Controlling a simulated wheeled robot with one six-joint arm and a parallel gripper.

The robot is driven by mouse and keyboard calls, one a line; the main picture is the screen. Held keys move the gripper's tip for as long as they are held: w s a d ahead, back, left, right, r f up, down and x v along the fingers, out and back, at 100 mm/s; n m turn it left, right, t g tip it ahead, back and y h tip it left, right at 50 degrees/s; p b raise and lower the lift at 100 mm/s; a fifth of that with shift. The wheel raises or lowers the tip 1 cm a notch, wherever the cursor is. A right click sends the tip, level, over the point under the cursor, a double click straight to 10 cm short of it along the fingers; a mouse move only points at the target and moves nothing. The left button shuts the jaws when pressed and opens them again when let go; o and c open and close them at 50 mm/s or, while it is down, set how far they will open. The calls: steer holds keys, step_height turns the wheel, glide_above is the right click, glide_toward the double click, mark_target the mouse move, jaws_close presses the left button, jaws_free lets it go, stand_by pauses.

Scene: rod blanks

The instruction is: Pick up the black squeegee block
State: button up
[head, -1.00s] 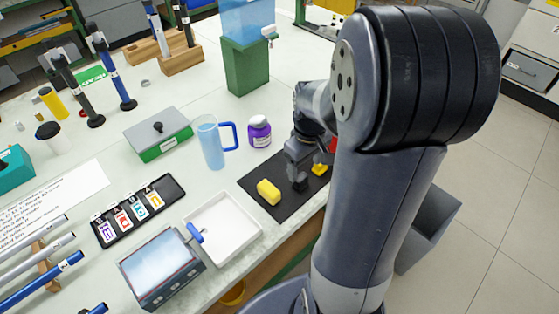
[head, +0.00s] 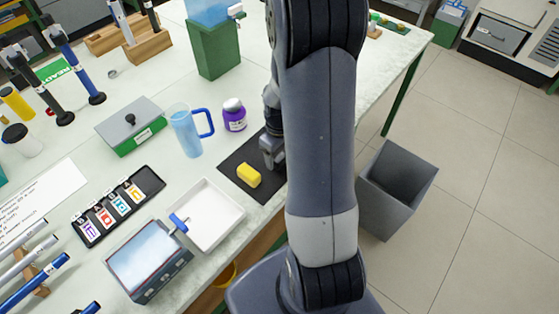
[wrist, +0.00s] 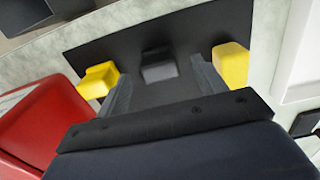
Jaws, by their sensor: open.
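The black squeegee block (wrist: 158,66) is a small dark block on a black mat (wrist: 95,45) in the wrist view. My gripper (wrist: 160,82) is open, with one finger on each side of the block's near side. The fingers look apart from the block; I cannot tell their height above the mat. In the head view my gripper (head: 272,152) is over the mat (head: 230,167), and I cannot make out the black block behind my arm.
A yellow block (wrist: 231,64) lies right of the fingers and another yellow piece (wrist: 98,80) left. A red object (wrist: 45,120) is close at left. In the head view, a white tray (head: 207,215), a purple-labelled jar (head: 234,117) and a blue mug (head: 185,132) stand near the mat.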

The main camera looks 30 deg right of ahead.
steer(key=shift+f, duration=1.25)
steer(key=c, duration=1.1)
